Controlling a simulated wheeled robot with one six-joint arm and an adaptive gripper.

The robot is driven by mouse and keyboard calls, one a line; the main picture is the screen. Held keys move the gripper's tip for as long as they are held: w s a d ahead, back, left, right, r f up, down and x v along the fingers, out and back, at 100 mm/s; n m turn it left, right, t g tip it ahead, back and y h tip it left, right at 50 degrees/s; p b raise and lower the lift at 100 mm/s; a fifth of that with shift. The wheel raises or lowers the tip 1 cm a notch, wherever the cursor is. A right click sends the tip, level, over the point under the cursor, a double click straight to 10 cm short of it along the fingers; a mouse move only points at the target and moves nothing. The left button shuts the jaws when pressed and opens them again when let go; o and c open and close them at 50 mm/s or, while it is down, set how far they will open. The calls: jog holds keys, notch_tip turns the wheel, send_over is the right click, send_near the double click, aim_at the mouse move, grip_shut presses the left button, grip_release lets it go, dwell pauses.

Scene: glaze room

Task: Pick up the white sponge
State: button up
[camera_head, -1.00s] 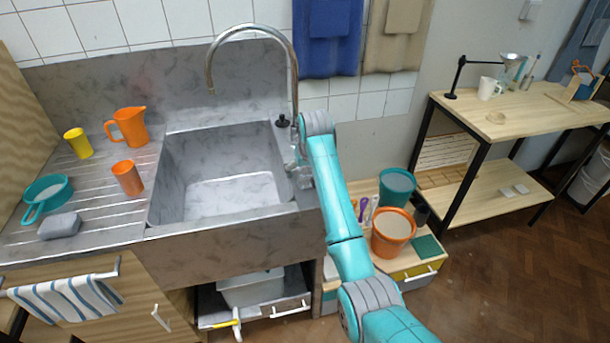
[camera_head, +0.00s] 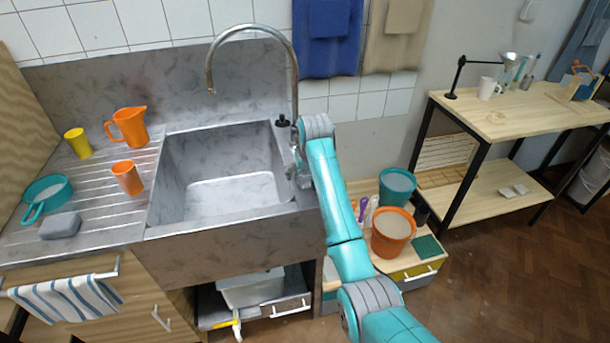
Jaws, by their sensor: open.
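No sponge that is clearly white stands out. A grey, sponge-like block (camera_head: 60,226) lies on the ribbed drainboard, left of the sink. Two small pale blocks (camera_head: 507,193) lie on the lower shelf of the wooden table at right; they are too small to identify. My gripper (camera_head: 297,178) is at the right edge of the sink, near the tap base. It is small and partly hidden by my arm; it is open, with nothing visible in it. It is far from both the grey block and the pale blocks.
The stone sink (camera_head: 168,190) has a tall curved tap (camera_head: 210,70). A teal pan (camera_head: 55,186), yellow cup (camera_head: 78,143), orange jug (camera_head: 130,127) and orange cup (camera_head: 127,178) stand on the drainboard. Orange (camera_head: 393,228) and teal (camera_head: 397,186) buckets stand right of my arm. Floor at right is clear.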

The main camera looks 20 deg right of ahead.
jog(key=c, duration=1.1)
jog(key=shift+o, duration=0.2)
